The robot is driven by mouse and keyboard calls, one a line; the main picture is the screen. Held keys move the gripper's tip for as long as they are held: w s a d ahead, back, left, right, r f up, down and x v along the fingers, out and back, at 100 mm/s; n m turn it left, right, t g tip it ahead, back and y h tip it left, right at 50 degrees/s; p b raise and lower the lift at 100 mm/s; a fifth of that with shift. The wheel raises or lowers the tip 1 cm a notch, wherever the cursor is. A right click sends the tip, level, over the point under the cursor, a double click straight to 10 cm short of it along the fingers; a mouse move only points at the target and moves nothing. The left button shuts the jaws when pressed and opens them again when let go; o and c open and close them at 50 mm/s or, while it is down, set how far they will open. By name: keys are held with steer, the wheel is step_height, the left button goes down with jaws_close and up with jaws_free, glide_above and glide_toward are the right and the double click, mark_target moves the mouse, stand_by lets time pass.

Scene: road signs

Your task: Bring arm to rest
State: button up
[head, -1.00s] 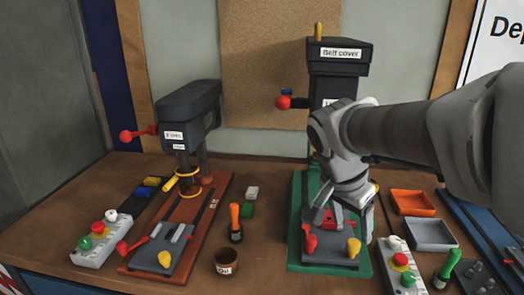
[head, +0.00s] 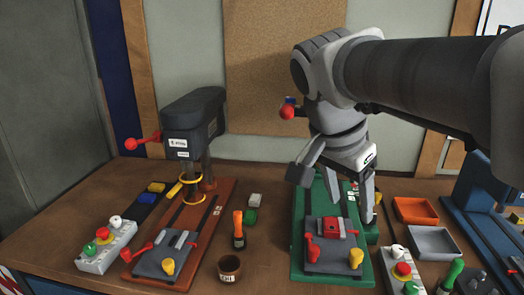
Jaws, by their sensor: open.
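My gripper (head: 336,196) is in the head view, right of centre. Its two fingers are spread and point down, with nothing between them. It hangs above the green-based drill press (head: 300,215), over the part behind the vise. The grey vise (head: 325,262) on that base has a red block (head: 333,228) in it, a red handle and a yellow knob. The gripper is apart from the red block. My arm comes in from the right and hides most of this press's column and head; its red lever knob (head: 287,112) still shows.
A second drill press (head: 190,120) on a red-brown base stands at left. A brown cup (head: 229,268) and an orange-handled tool (head: 238,228) stand between the presses. Orange (head: 415,210) and grey (head: 432,241) trays lie at right, near a blue machine (head: 480,195). Control boxes (head: 105,246) sit in front.

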steer(key=s+a+f+n+t+y, duration=0.1)
steer(key=s+f+n+t+y, duration=0.2)
steer(key=s+f+n, duration=0.5)
steer(key=f+n, duration=0.1)
steer(key=n, duration=0.2)
steer(key=shift+s+a+y, duration=0.3)
steer(key=shift+s+a, duration=0.05)
steer(key=shift+s, duration=0.05)
stand_by(1.0)
